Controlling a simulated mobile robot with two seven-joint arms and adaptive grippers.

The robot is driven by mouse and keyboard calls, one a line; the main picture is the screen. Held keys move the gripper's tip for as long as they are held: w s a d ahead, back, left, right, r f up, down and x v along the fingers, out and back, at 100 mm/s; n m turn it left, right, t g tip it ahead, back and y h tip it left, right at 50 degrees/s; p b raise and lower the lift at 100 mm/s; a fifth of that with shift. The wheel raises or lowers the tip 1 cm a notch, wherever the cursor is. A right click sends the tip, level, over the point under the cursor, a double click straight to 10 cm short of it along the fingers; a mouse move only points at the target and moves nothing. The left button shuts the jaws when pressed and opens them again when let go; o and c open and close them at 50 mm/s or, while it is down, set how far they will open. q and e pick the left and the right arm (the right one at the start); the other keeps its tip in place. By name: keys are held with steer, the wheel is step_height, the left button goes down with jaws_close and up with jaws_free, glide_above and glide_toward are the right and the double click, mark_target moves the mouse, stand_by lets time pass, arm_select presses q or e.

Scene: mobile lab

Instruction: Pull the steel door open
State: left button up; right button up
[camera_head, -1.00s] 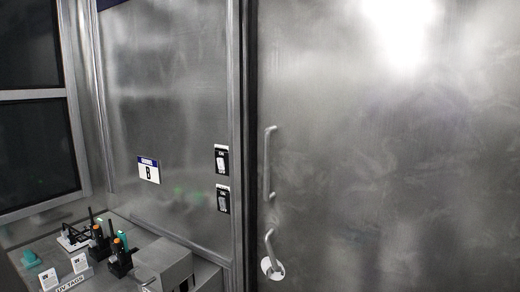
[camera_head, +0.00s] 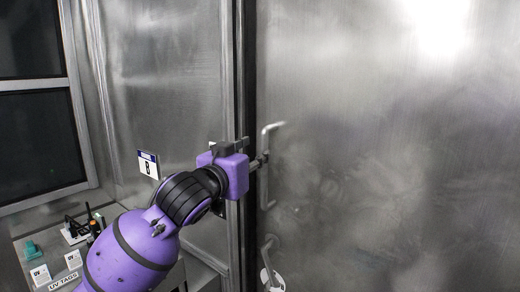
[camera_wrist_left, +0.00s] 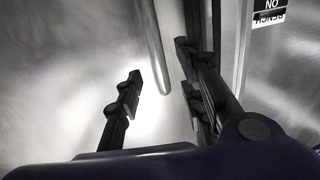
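The steel door (camera_head: 390,150) fills the right side of the head view and looks closed against its frame. Its long vertical pull handle (camera_head: 265,190) is near the door's left edge. My left gripper (camera_head: 262,161) is at the middle of this handle, partly hidden by my wrist. In the left wrist view, the gripper's two black fingers (camera_wrist_left: 158,68) are spread apart. The handle bar (camera_wrist_left: 154,50) ends between and just ahead of them, with gaps visible on both sides. Contact is not visible. My right gripper is not in view.
A lever handle (camera_head: 267,258) on a white plate is below the pull handle. A steel wall panel (camera_head: 165,80) with a B sign (camera_head: 148,164) is left of the door. A bench with a UV TAGS label (camera_head: 63,282) stands at lower left, partly behind my arm.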

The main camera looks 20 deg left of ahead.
mark_target(263, 150)
arm_select(q)
steer(key=w, duration=0.2)
steer(key=w+d, duration=0.1)
steer(key=w, duration=0.2)
steer(key=shift+w, duration=0.5)
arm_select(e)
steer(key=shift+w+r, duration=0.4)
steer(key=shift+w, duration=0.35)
arm_select(q)
steer(key=shift+f, duration=0.1)
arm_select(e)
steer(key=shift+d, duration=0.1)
arm_select(q)
steer(key=shift+d, duration=0.1)
steer(key=shift+c, duration=1)
jaws_close()
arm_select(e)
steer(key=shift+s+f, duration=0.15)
